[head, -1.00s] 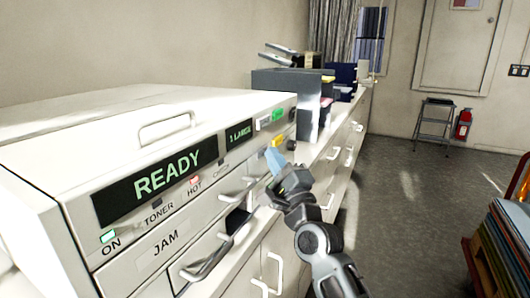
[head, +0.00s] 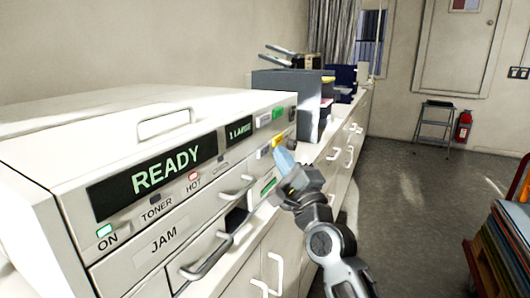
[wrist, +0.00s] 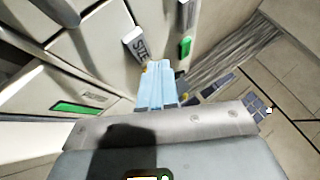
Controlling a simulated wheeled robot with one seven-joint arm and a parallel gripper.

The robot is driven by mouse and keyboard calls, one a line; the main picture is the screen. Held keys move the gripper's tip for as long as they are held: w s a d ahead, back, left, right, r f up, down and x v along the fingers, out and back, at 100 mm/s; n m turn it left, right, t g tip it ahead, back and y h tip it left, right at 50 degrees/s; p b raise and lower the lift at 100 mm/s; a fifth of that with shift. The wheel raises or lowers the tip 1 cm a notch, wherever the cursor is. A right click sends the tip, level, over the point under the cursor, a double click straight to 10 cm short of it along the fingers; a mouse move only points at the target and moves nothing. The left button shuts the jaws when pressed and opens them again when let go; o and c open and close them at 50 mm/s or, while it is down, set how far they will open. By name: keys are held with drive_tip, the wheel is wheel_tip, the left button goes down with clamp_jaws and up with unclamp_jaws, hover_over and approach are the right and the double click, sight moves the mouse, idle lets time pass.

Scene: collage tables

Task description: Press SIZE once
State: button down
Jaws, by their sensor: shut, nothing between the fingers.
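The yellow button (head: 278,140) is on the right end of the copier's front. My gripper (head: 281,153) has light blue fingers, shut and empty, just below and right of the yellow button in the head view. In the wrist view the fingers (wrist: 158,68) reach toward the panel near the SIZE label and partly hide the button. I cannot tell whether they touch it. The small display (head: 239,131) reads 1 LARGE.
A green button (head: 277,113) sits above the yellow one; it also shows in the wrist view (wrist: 185,46). The large display (head: 153,171) reads READY. Drawer handles (head: 207,257) stick out below. A grey organizer (head: 289,95) stands behind the copier. Open floor (head: 400,215) lies to the right.

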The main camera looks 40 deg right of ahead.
drive_tip(key=s+b, duration=0.1)
drive_tip(key=s+d, duration=0.1)
drive_tip(key=s, duration=0.1)
drive_tip(key=s+b, duration=0.1)
drive_tip(key=shift+s+d+b, duration=0.2)
drive_tip(key=shift+d+b, duration=0.1)
idle(0.7)
